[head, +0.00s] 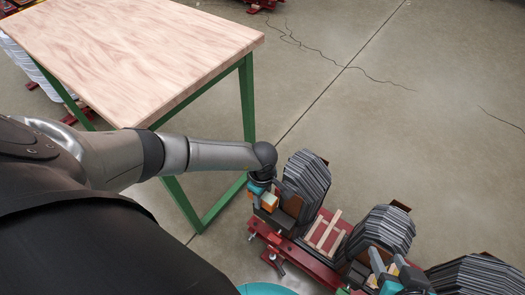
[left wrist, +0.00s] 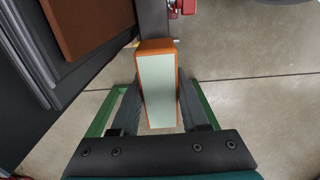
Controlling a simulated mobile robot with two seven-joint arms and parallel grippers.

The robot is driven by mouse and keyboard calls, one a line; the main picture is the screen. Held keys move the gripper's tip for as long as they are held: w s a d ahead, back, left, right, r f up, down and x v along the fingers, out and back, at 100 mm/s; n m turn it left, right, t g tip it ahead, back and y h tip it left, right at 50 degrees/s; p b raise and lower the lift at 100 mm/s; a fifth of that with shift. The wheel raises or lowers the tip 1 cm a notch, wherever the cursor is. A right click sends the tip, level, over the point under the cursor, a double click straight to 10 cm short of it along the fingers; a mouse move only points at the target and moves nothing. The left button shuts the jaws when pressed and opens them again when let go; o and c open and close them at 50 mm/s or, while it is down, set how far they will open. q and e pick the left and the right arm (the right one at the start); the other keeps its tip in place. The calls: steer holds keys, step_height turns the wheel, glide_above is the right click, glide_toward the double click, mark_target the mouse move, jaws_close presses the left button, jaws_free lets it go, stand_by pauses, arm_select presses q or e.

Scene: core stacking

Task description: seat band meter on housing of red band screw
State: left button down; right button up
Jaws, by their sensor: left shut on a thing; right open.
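My left gripper (head: 264,193) is shut on the band meter (head: 270,203), an orange block, beside the leftmost dark stacked core (head: 306,178). In the left wrist view the band meter (left wrist: 157,90) is orange with a pale face, between the two fingers. Its far end is close to a grey upright bar (left wrist: 152,18); I cannot tell whether they touch. A small red part (left wrist: 187,6) at the top edge may be the red band screw; its housing is not clear. My right gripper (head: 393,267) is open by the middle core, partly cut by the bottom edge.
The dark cores, including the middle one (head: 384,230) and the right one (head: 478,276), stand along a red frame (head: 313,262). Pale wooden slats (head: 323,232) lie between the first two. A wooden table (head: 140,55) with green legs is at the upper left. The floor at upper right is clear.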

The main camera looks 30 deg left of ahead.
arm_select(q)
steer(key=shift+f+b, duration=1.05)
steer(key=shift+f, duration=0.1)
steer(key=shift+c, duration=1.6)
jaws_free()
steer(key=shift+r, duration=0.1)
step_height(320, 180, up, 15)
steer(key=p, duration=0.8)
steer(key=shift+p, duration=0.35)
